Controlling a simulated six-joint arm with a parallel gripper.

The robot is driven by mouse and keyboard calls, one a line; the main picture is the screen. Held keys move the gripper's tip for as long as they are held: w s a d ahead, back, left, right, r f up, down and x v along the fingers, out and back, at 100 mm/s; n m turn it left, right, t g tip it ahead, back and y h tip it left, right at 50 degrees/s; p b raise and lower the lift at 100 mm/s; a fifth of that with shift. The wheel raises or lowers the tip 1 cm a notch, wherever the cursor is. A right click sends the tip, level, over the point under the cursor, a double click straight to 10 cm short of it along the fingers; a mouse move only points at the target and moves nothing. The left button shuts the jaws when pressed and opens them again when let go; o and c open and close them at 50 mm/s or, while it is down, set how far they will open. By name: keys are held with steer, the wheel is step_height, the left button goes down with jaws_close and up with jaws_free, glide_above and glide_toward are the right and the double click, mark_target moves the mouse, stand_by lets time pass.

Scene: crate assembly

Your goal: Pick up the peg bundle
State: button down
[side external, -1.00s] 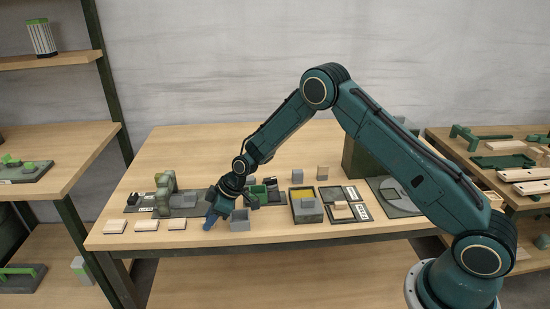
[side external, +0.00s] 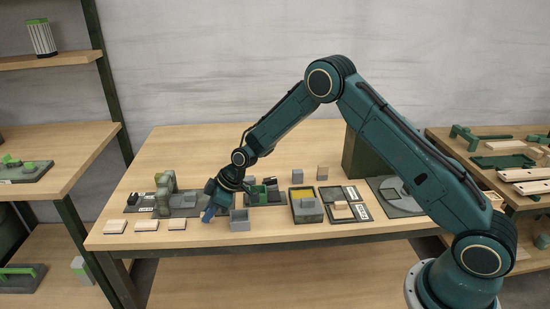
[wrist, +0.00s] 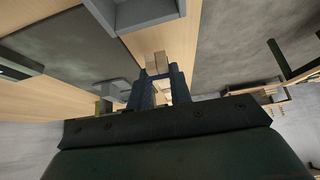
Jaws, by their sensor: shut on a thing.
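My gripper (side external: 208,214) is low over the front of the table, its blue fingers pointing down beside a small grey open box (side external: 239,220). In the wrist view, the fingers of my gripper (wrist: 159,88) are shut on pale wooden pieces, the peg bundle (wrist: 157,64). Its square ends show side by side between the fingertips. In the side view the bundle is hidden by the gripper and too small to make out.
A grey machine-like fixture (side external: 165,193) stands left of my gripper. Thin wooden blocks (side external: 146,226) lie at the front left edge. A grey bin with yellow inside (side external: 305,211) and a tray (side external: 343,203) are to the right. The table's back left is clear.

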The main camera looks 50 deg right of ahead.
step_height(320, 180, up, 18)
stand_by(0.5)
steer(key=shift+f, duration=0.1)
